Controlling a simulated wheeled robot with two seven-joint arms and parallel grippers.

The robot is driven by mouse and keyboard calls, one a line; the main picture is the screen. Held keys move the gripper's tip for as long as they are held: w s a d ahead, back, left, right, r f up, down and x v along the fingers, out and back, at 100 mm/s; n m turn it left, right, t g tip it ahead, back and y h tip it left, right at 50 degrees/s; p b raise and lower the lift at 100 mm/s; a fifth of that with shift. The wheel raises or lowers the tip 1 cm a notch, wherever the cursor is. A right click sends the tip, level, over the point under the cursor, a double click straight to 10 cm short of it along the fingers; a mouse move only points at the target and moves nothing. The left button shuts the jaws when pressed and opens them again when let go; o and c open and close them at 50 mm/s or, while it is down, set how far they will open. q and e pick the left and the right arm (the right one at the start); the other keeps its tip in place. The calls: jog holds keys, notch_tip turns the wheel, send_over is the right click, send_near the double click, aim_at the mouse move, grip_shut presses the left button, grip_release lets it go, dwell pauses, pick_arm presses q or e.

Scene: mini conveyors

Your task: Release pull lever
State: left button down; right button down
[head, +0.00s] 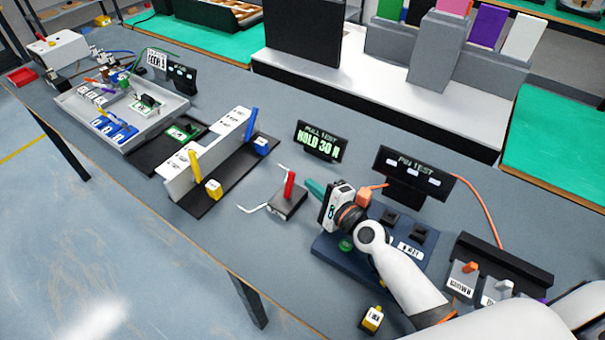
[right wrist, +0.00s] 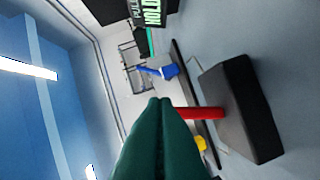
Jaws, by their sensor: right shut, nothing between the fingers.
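The pull lever is a red upright handle (head: 289,184) on a dark block (head: 287,203), near the middle of the table in the head view. My right gripper (head: 311,186) has green fingers, pressed together and empty, pointing at the lever from its right. In the right wrist view, the shut fingertips (right wrist: 161,101) are close to the red handle (right wrist: 203,113), which sticks out of the dark block (right wrist: 240,108). I cannot tell whether they touch. My left gripper is not in view.
A display (head: 321,141) behind the lever reads "PULL TEST HOLD 30 N". A "PIN TEST" display (head: 414,173) stands to its right. A blue base (head: 331,250) lies under my right wrist. A rack (head: 215,152) with yellow and blue levers stands left. Table front is mostly clear.

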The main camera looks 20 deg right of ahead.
aim_at(289, 185)
jog(key=x, duration=0.4)
jog(key=shift+w+a+f, duration=0.1)
jog(key=shift+w, duration=0.3)
